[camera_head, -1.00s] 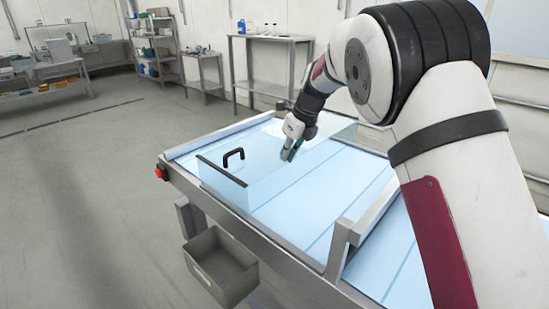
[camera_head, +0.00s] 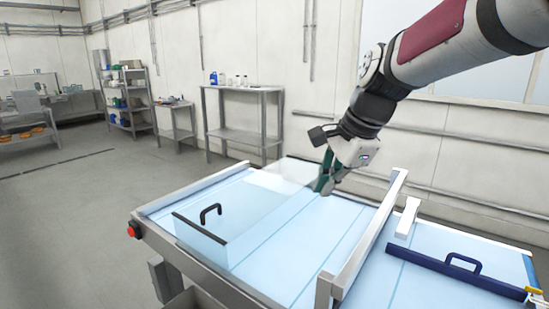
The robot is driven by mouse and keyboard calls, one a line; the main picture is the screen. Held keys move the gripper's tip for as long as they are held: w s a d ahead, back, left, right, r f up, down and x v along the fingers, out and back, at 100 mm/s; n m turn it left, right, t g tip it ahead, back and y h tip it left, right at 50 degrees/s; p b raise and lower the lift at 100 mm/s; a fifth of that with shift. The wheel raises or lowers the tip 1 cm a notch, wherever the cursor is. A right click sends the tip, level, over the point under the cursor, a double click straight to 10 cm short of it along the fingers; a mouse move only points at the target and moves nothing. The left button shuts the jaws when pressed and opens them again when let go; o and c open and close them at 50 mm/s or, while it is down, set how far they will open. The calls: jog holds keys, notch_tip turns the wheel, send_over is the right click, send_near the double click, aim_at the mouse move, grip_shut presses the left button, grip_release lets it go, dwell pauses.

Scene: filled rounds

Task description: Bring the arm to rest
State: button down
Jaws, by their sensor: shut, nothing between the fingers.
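My gripper (camera_head: 325,184) hangs from my arm, which comes in from the upper right in the head view. Its fingers are shut with nothing between them. It points down above the light blue table top (camera_head: 318,240), beside the far right end of a clear box-like guard. I cannot tell its exact height above the table.
The clear guard (camera_head: 205,244) has a black handle (camera_head: 210,214). A metal rail (camera_head: 368,235) crosses the table. A dark blue bar with a handle (camera_head: 455,272) lies at the right. A red button (camera_head: 133,230) is on the left edge. Shelves (camera_head: 128,98) stand behind; the left floor is clear.

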jog(key=s+d+f+n+h, duration=0.1)
jog(key=s+d+n, duration=0.2)
jog(key=s, duration=0.5)
jog(key=s+d+f+n+t+h, duration=0.1)
jog(key=s+d+n, duration=0.1)
jog(key=s+n, duration=0.4)
jog(key=s+d+f+n+h, duration=0.1)
jog(key=s+d+n, duration=0.2)
jog(key=s, duration=0.8)
jog(key=shift+d+n+t, duration=0.3)
jog(key=shift+n, duration=0.9)
